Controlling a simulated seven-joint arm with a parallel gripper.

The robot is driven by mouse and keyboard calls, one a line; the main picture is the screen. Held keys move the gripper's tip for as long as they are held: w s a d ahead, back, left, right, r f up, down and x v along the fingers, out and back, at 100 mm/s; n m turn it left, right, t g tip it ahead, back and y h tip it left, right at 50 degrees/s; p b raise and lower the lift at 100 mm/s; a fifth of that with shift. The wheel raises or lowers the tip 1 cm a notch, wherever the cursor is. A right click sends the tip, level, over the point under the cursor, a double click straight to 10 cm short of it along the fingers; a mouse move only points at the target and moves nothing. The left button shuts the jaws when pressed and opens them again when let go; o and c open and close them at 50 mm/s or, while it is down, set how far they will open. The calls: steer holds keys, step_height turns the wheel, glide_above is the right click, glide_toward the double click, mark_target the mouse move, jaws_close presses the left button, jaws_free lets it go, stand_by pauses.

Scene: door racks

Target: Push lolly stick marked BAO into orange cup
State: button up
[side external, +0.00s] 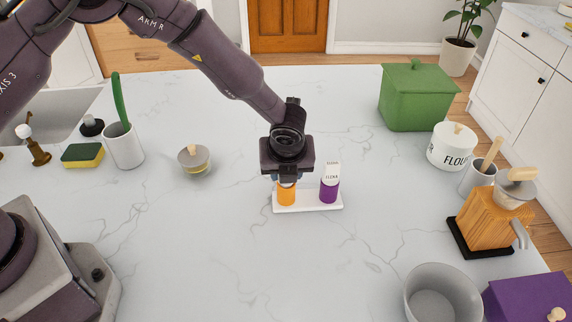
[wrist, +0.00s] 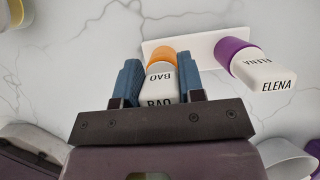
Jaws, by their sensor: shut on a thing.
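The white lolly stick marked BAO (wrist: 160,82) is between the blue fingers of my gripper (wrist: 157,85) in the wrist view. My gripper is shut on it, directly above the orange cup (side external: 286,196). The orange cup also shows in the wrist view (wrist: 161,58), behind the stick. The stick's far end meets the cup's edge in that view; how deep it sits is hidden. In the side view my gripper (side external: 287,179) covers the stick and the cup's top.
A purple cup (side external: 328,191) with a white stick marked ELENA (side external: 332,173) stands close to the right on the same white tray (side external: 308,207). The counter in front of the tray is clear.

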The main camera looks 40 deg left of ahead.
steer(key=shift+f, duration=0.15)
steer(key=o, duration=1)
steer(key=v, duration=1.3)
